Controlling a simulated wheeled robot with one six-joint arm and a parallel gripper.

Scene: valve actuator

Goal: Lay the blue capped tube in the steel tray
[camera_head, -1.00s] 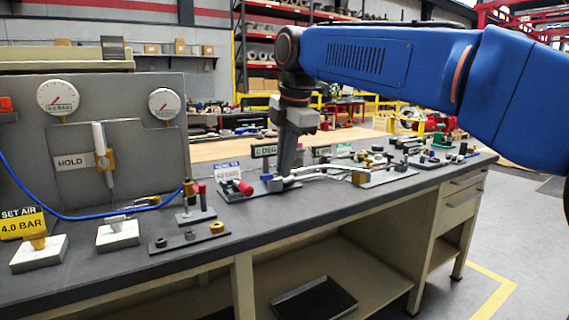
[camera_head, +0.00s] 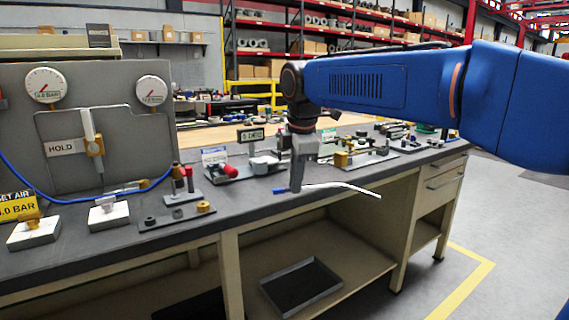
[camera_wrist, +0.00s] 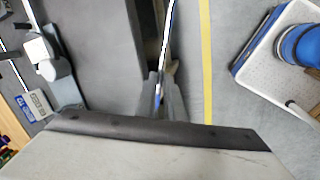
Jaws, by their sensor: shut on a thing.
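My gripper (camera_head: 297,186) is shut on a thin pale tube (camera_head: 345,186) with a blue cap (camera_head: 280,190). The tube sticks out to the right, bends downward and appears in front of the bench's front edge. In the wrist view the tube (camera_wrist: 168,40) runs up from between my fingers (camera_wrist: 160,88), with blue at its near end. A grey, shallow, rimmed tray (camera_head: 334,286), apparently the steel tray, lies on the bench's lower shelf, below my gripper. It looks empty.
The bench top (camera_head: 255,203) carries a dark block with fittings (camera_head: 178,217), a red-knobbed part (camera_head: 224,171) and several small parts. The lower shelf (camera_head: 350,262) has bare room around the tray. A drawer cabinet (camera_head: 440,185) stands to the right.

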